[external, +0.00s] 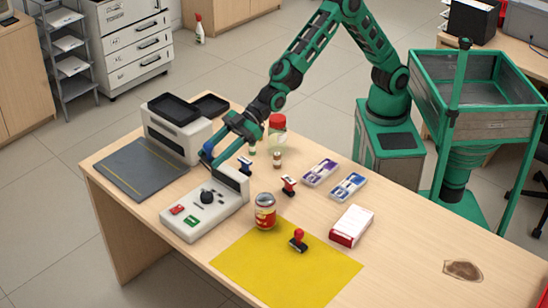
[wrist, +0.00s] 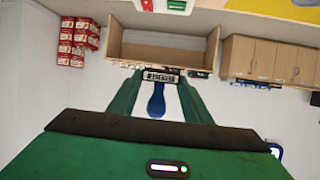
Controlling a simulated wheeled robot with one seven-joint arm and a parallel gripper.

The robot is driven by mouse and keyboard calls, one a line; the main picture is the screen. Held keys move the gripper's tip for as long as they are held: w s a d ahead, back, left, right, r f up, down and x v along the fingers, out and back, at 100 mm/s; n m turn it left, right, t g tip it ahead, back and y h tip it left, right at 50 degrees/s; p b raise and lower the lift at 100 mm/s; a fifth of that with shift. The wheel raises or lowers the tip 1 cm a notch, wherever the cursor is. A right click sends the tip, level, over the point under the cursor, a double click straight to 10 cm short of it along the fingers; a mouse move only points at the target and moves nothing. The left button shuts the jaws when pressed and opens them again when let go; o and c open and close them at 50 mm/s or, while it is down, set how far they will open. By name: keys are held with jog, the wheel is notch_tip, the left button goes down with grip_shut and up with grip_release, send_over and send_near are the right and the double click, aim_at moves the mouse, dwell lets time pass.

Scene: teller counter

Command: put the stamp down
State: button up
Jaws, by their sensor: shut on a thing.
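My gripper (external: 207,158) is above the counter at its left part, between the white printer-like machine and the grey control box. In the wrist view, my gripper (wrist: 157,92) has its green fingers closed on the blue handle of a stamp (wrist: 156,101). The stamp's wide dark base with a pale lettered strip lies beyond the fingertips. In the external view the held stamp shows only as a blue patch (external: 207,148), partly hidden by my gripper. The wooden counter (external: 405,235) lies below. Another dark-blue stamp (external: 244,164) stands just right of my gripper.
The grey control box (external: 205,212), white machine (external: 178,132), labelled jar (external: 265,212) and red-white box (external: 351,226) are obstacles. The counter's right side is mostly clear.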

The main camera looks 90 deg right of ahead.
jog(key=s+a+r+m+t+h, duration=0.1)
jog(key=s+a+r, duration=0.1)
jog(key=s+a, duration=0.8)
jog(key=s+a+r+m, duration=0.1)
jog(key=s+a+r, duration=0.1)
jog(key=s+a, duration=0.8)
jog(key=s+a+r+h, duration=0.1)
jog(key=s+a, duration=0.3)
jog(key=s, duration=0.3)
jog(key=s+a+r+m, duration=0.1)
jog(key=s+a+r, duration=0.1)
jog(key=s+a, duration=0.35)
jog(key=s+a+r+h, duration=0.1)
jog(key=s+a, duration=0.1)
jog(key=s, duration=0.7)
send_over(322, 277)
jog(key=shift+t, duration=0.4)
notch_tip(322, 277, down, 25)
jog(key=shift+f, duration=1.9)
jog(key=shift+f, duration=0.1)
